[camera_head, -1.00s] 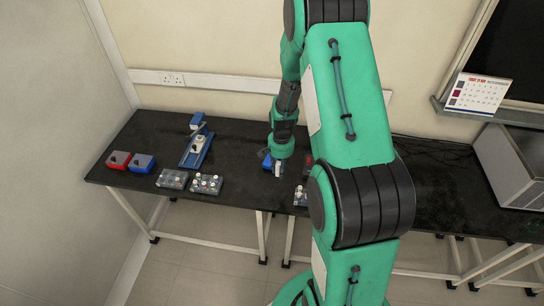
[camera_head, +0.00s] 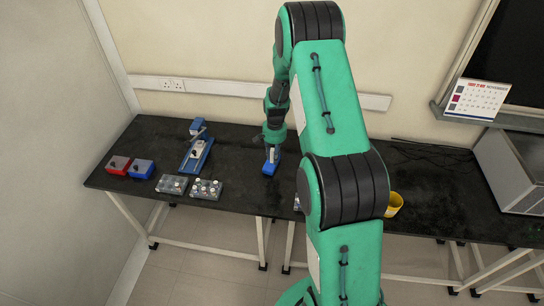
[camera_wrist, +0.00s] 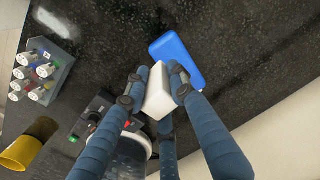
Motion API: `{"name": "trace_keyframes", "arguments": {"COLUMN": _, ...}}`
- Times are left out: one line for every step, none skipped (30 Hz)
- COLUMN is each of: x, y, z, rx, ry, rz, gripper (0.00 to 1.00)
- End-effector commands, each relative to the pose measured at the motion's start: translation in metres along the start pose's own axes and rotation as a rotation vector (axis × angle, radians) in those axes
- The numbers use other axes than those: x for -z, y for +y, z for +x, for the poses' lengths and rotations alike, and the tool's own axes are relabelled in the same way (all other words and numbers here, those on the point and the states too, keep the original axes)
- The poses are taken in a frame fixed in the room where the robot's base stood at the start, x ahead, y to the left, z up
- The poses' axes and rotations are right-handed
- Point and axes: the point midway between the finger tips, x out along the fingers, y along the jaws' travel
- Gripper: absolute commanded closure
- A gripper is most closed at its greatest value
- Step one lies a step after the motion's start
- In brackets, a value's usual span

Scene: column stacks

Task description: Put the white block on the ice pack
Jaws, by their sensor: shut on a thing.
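My gripper (camera_wrist: 156,90) is shut on the white block (camera_wrist: 157,95), which sits between its fingers in the wrist view. The blue ice pack (camera_wrist: 170,52) lies flat on the black table beyond the block; the block and a finger cover part of its near edge. In the head view my gripper (camera_head: 271,156) points down at the ice pack (camera_head: 269,169), with the white block in front of or above it. I cannot tell whether the block touches the pack.
A yellow cup (camera_head: 395,205) stands to the right, partly behind my arm. A device with red and green buttons (camera_wrist: 98,112) is near the gripper.

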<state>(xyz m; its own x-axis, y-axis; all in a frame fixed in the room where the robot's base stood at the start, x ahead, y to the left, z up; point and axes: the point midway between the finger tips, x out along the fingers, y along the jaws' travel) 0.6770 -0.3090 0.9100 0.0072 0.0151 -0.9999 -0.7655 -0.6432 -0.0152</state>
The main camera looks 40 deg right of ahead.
Motion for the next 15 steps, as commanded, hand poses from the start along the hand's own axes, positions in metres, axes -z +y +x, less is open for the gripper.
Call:
{"name": "trace_keyframes", "arguments": {"x": 0.008, "y": -0.004, "z": 0.002, "rx": 0.0, "ry": 0.0, "rz": 0.0, "gripper": 0.94}}
{"name": "trace_keyframes", "arguments": {"x": 0.012, "y": -0.006, "z": 0.002, "rx": 0.0, "ry": 0.0, "rz": 0.0, "gripper": 0.94}}
{"name": "trace_keyframes", "arguments": {"x": 0.017, "y": -0.008, "z": 0.002, "rx": 0.0, "ry": 0.001, "rz": 0.0, "gripper": 0.94}}
{"name": "trace_keyframes", "arguments": {"x": 0.021, "y": -0.01, "z": 0.003, "rx": 0.0, "ry": 0.0, "rz": 0.0, "gripper": 0.94}}
{"name": "trace_keyframes", "arguments": {"x": 0.024, "y": -0.011, "z": 0.003, "rx": 0.0, "ry": 0.0, "rz": 0.0, "gripper": 0.94}}
{"name": "trace_keyframes", "arguments": {"x": 0.028, "y": -0.013, "z": 0.003, "rx": 0.0, "ry": 0.0, "rz": 0.0, "gripper": 0.94}}
{"name": "trace_keyframes", "arguments": {"x": 0.03, "y": -0.014, "z": 0.003, "rx": 0.0, "ry": 0.0, "rz": 0.0, "gripper": 0.94}}
{"name": "trace_keyframes", "arguments": {"x": 0.032, "y": -0.015, "z": 0.003, "rx": 0.0, "ry": 0.0, "rz": 0.0, "gripper": 0.94}}
{"name": "trace_keyframes", "arguments": {"x": 0.034, "y": -0.016, "z": 0.004, "rx": 0.0, "ry": 0.0, "rz": 0.0, "gripper": 0.94}}
{"name": "trace_keyframes", "arguments": {"x": 0.036, "y": -0.017, "z": 0.004, "rx": 0.0, "ry": 0.0, "rz": 0.0, "gripper": 0.94}}
{"name": "trace_keyframes", "arguments": {"x": 0.037, "y": -0.017, "z": 0.004, "rx": 0.0, "ry": 0.0, "rz": 0.0, "gripper": 0.94}}
{"name": "trace_keyframes", "arguments": {"x": 0.037, "y": -0.018, "z": 0.004, "rx": 0.0, "ry": 0.0, "rz": 0.0, "gripper": 0.94}}
{"name": "trace_keyframes", "arguments": {"x": 0.038, "y": -0.018, "z": 0.004, "rx": 0.0, "ry": 0.0, "rz": 0.0, "gripper": 0.94}}
{"name": "trace_keyframes", "arguments": {"x": 0.038, "y": -0.018, "z": 0.004, "rx": 0.0, "ry": 0.0, "rz": 0.0, "gripper": 0.94}}
{"name": "trace_keyframes", "arguments": {"x": 0.038, "y": -0.018, "z": 0.004, "rx": 0.0, "ry": 0.0, "rz": 0.0, "gripper": 0.94}}
